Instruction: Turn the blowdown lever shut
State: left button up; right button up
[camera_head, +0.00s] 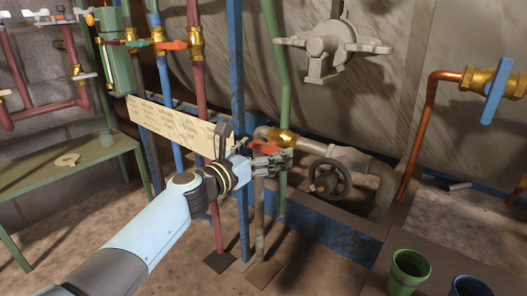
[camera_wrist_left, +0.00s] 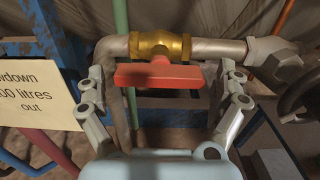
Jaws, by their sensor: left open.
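The red blowdown lever (camera_wrist_left: 158,75) sits on a brass valve (camera_wrist_left: 160,45) in a grey pipe, crosswise in the left wrist view and roughly in line with the pipe. In the head view the lever (camera_head: 264,147) shows just beyond my left gripper (camera_head: 268,161). My left gripper, also in the left wrist view (camera_wrist_left: 163,80), is open, with one finger near each end of the lever. No clear contact shows between fingers and lever. My right gripper is not in view.
A paper sign (camera_head: 172,127) hangs left of the valve. A dark handwheel (camera_head: 330,180) is close on the right. Upright blue, red and green pipes stand around my arm. A green cup (camera_head: 409,272) is at lower right, and a green table (camera_head: 70,178) at left.

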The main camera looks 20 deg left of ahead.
pick_arm(q)
jog(key=c, duration=1)
jog(key=shift+f+m, duration=0.1)
jog(key=shift+m, duration=0.2)
jog(key=m+b, duration=0.1)
jog(key=m, duration=0.1)
jog(key=shift+f+m, duration=0.1)
jog(key=shift+m, duration=0.2)
pick_arm(e)
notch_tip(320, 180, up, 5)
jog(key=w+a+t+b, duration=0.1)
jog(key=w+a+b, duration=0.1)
jog(key=b, duration=0.1)
pick_arm(q)
jog(key=m+b, duration=0.3)
jog(key=m, duration=1.1)
jog(key=shift+m, duration=0.4)
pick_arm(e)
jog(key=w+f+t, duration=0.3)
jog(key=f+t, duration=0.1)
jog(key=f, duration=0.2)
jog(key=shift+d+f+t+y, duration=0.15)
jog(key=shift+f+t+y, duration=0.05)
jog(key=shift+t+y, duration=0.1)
pick_arm(q)
jog(key=shift+s+m, duration=0.1)
jog(key=shift+m, duration=0.2)
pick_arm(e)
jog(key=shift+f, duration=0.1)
